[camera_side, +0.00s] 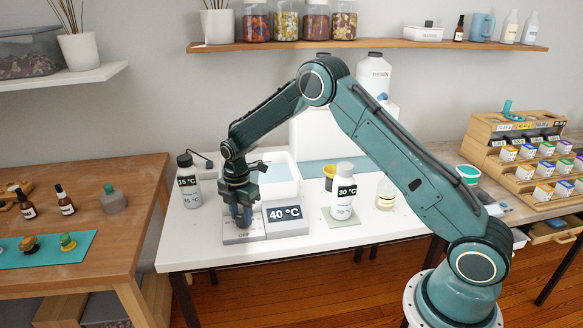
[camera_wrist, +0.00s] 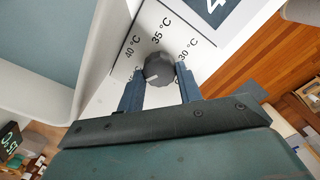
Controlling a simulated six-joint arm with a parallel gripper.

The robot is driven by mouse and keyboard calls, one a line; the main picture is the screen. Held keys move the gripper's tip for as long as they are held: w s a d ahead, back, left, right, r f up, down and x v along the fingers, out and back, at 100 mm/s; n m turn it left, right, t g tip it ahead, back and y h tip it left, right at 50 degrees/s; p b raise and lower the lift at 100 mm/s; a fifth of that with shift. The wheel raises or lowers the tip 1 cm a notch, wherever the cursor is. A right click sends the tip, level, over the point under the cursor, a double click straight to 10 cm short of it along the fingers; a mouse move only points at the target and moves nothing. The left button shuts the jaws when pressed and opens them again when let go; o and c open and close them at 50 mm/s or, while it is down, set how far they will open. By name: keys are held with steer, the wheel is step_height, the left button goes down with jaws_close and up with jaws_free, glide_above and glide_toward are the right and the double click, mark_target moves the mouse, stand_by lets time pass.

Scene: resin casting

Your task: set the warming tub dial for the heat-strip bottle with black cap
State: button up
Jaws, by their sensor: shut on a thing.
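The heat-strip bottle with black cap (camera_side: 188,182) stands at the left of the white table; its black strip reads 15 °C. The white warming tub (camera_side: 291,189) stands behind a control panel whose display (camera_side: 284,214) reads 40 °C. My gripper (camera_side: 242,222) points down at the panel, hiding the dial in the side view. In the wrist view, my gripper's fingers (camera_wrist: 160,92) are shut on the dark round dial (camera_wrist: 158,69), one on each side. Labels 40 °C, 35 °C and 30 °C surround it. A white pointer mark shows on the knob's lower-left part.
A white-capped bottle (camera_side: 343,192) with a strip reading 30 °C stands right of the display on a pale mat. A yellow cup (camera_side: 329,177) and a clear bottle (camera_side: 385,193) are nearby. A wooden bench (camera_side: 110,240) stands at left.

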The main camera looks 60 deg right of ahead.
mark_target(242, 218)
steer(key=o, duration=1)
steer(key=shift+r, duration=0.15)
step_height(242, 218, up, 14)
steer(key=shift+f, duration=0.2)
steer(key=shift+r, duration=0.1)
